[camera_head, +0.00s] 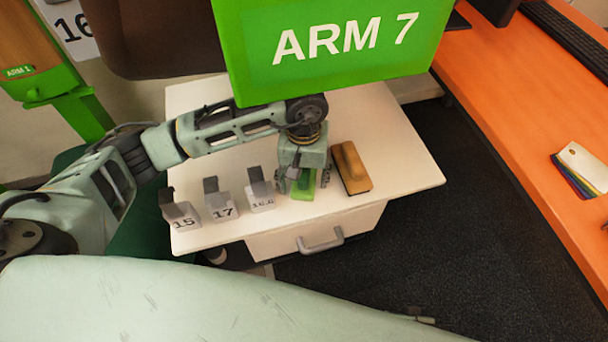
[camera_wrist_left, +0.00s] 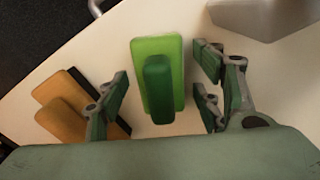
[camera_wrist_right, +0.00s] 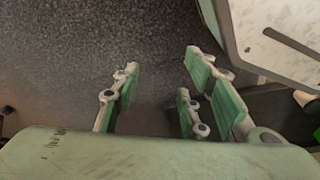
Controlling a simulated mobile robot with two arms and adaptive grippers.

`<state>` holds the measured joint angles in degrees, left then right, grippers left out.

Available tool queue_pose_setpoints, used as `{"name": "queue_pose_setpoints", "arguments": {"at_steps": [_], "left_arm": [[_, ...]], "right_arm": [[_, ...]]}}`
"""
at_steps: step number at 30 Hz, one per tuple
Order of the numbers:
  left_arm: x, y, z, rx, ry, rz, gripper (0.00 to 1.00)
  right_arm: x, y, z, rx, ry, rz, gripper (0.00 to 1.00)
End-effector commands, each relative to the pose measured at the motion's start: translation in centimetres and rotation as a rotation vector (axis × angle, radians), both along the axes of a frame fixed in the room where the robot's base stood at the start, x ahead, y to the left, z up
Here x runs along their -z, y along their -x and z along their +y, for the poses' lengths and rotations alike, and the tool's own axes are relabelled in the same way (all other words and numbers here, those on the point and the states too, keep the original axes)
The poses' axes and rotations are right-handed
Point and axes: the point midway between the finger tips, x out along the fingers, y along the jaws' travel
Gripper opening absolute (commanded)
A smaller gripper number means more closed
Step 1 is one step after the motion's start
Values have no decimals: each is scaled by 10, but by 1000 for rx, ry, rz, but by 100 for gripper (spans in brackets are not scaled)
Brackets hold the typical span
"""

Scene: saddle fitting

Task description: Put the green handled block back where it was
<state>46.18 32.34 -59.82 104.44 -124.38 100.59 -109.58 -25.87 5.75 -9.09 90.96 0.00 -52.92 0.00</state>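The green handled block (camera_head: 304,188) stands on the white cabinet top, right of the number blocks. It has a light green base and a dark green handle, and it shows whole in the left wrist view (camera_wrist_left: 158,76). My left gripper (camera_head: 303,178) is above it, pointing down and hiding part of it in the head view. Its fingers (camera_wrist_left: 164,86) are open, one on each side of the block, with visible gaps. My right gripper (camera_wrist_right: 160,90) is open and empty over the dark floor, seen only in the right wrist view.
An orange-brown handled block (camera_head: 351,168) stands close right of the green one. Grey blocks marked 15 (camera_head: 181,217), 17 (camera_head: 222,207) and 16.6 (camera_head: 261,194) stand to the left. A green ARM 7 sign (camera_head: 335,45) hangs over the cabinet's back. An orange desk (camera_head: 530,110) is at right.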

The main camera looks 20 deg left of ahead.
Motion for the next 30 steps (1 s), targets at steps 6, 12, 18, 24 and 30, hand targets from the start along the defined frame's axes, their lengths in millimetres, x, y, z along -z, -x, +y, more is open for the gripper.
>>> {"name": "queue_pose_setpoints", "arguments": {"at_steps": [6, 12, 18, 24, 30], "left_arm": [[0, 0, 0, 0, 0, 0, 61], [-8, -1, 0, 0, 1, -2, 61], [-52, -2, 0, 2, 1, -6, 61], [-93, -1, 0, 1, 0, -5, 61], [-117, 0, 1, 0, 0, -1, 61]], "right_arm": [[3, 2, -1, 0, 2, 7, 40], [9, 0, -2, -2, 4, 1, 40], [16, 6, -4, -2, 5, 5, 40], [23, 13, -5, -3, 6, 11, 40], [28, 18, -5, -4, 7, 19, 40]]}}
